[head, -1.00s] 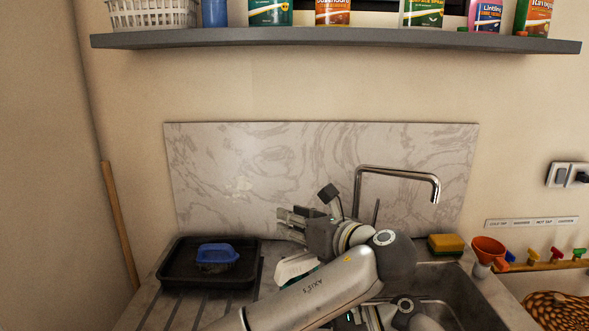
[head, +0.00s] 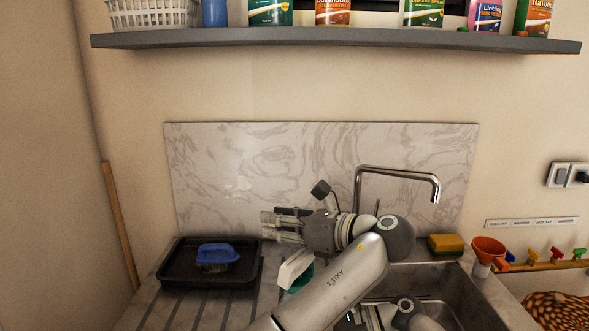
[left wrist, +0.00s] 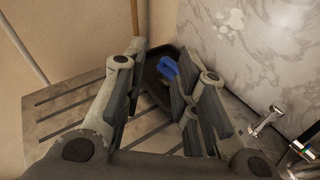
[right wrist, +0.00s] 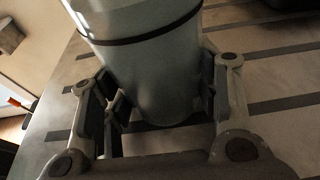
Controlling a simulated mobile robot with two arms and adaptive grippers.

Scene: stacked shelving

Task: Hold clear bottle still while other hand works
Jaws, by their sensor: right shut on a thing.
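A pale, see-through bottle (right wrist: 150,70) with a dark band fills the upper middle of the right wrist view. My right gripper (right wrist: 160,100) is shut around its lower part; the bottle's top is out of that view. In the head view the right gripper is hidden behind my left arm. A white and teal thing (head: 297,270) shows beside that arm; I cannot tell whether it is the held bottle. My left gripper (head: 270,226) is open and empty above the counter, pointing left. Its spread fingers also show in the left wrist view (left wrist: 155,75).
A black tray (head: 175,280) with a blue-handled brush (head: 217,255) stands on the grooved counter at left. The sink (head: 450,285), tap (head: 400,172), yellow sponge (head: 446,243) and orange funnel (head: 488,248) are at right. A shelf (head: 340,38) hangs above.

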